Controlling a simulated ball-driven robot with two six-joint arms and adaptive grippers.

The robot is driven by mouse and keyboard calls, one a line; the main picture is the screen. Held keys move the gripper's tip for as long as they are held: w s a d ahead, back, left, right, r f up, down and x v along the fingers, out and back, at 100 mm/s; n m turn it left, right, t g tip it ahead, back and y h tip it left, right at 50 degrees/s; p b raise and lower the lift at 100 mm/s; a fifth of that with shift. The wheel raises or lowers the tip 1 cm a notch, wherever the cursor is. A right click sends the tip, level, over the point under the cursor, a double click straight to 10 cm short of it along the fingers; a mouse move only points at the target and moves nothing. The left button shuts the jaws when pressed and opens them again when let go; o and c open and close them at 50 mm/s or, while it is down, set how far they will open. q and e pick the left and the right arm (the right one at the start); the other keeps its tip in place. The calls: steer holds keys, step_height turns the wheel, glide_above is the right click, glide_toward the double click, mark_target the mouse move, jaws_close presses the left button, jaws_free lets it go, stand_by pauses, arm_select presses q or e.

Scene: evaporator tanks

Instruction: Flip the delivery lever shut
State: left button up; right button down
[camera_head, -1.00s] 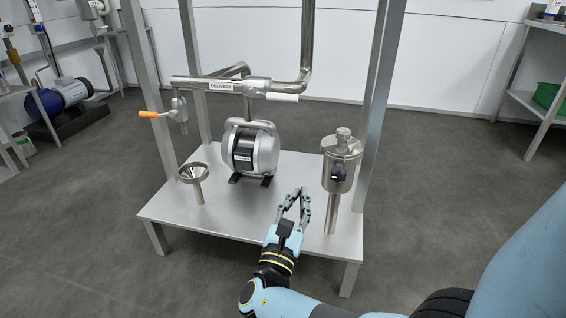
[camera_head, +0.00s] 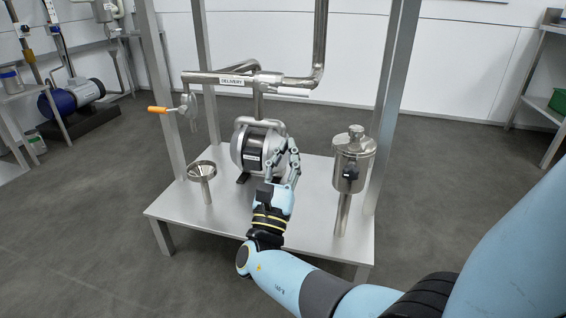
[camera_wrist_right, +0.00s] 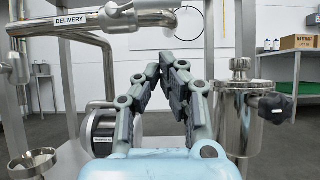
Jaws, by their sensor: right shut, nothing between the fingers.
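The pipe labelled DELIVERY (camera_head: 231,81) runs across the top of the frame. A pale lever handle (camera_head: 293,95) lies roughly level beside the valve just right of the label; its exact angle is hard to tell. The valve (camera_wrist_right: 118,17) also shows in the right wrist view at the upper left. My right gripper (camera_head: 288,141) is shut and empty, pointing up in front of the pump, below and apart from the pale handle. Its fingertips (camera_wrist_right: 161,60) meet below the pipe in the wrist view. My left gripper is out of view.
The steel pump (camera_head: 257,147) stands behind my gripper on the metal table (camera_head: 226,222). A funnel (camera_head: 202,171) is at left, a steel canister (camera_head: 353,165) at right. Frame posts (camera_head: 389,110) flank the table.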

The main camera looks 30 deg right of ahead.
mark_target(284, 90)
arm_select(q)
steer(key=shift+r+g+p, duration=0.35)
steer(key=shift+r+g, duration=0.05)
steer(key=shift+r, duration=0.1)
arm_select(e)
steer(key=w+d+r, duration=0.3)
steer(key=r, duration=0.3)
steer(key=shift+d+r, duration=0.2)
steer(key=shift+d, duration=0.05)
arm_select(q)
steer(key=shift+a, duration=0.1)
